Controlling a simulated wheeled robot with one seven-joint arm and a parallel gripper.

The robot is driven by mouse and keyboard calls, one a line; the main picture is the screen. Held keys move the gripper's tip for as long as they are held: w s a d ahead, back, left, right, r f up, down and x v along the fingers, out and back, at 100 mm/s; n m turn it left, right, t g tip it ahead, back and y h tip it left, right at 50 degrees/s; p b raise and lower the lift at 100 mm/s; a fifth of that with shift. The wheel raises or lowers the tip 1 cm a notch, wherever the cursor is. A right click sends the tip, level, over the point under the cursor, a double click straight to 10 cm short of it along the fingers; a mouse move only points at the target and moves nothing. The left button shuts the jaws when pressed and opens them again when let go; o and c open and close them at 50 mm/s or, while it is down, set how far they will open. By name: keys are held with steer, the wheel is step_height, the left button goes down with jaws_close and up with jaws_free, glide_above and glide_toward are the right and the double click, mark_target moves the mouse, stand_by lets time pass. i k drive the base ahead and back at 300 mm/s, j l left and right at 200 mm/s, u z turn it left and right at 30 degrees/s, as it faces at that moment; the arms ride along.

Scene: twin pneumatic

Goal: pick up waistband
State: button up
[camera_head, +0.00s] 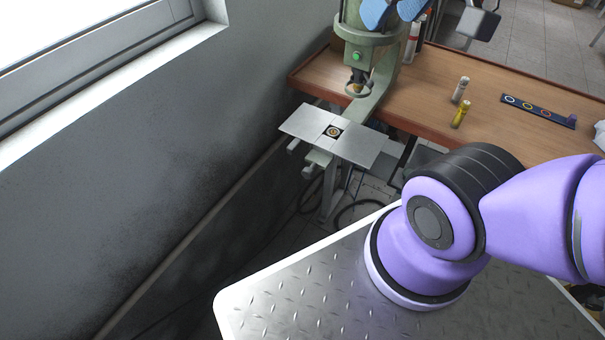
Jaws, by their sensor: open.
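I cannot make out a waistband in the head view. A white crumpled item (600,136) is cut off by the right edge, on the table. It is too little shown to tell what it is. My purple and black arm rises from the right of my own metal deck and runs out of the picture at the right. My gripper is outside the picture, so its place relative to anything is hidden.
A green press machine (368,50) with a metal plate (365,151) stands at the brown table's (430,107) left end. A grey wall (120,170) closes the left.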

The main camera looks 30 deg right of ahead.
mark_target(569, 123)
steer(key=z, duration=2.15)
steer(key=i+j+u, duration=0.15)
steer(key=k+l, duration=0.05)
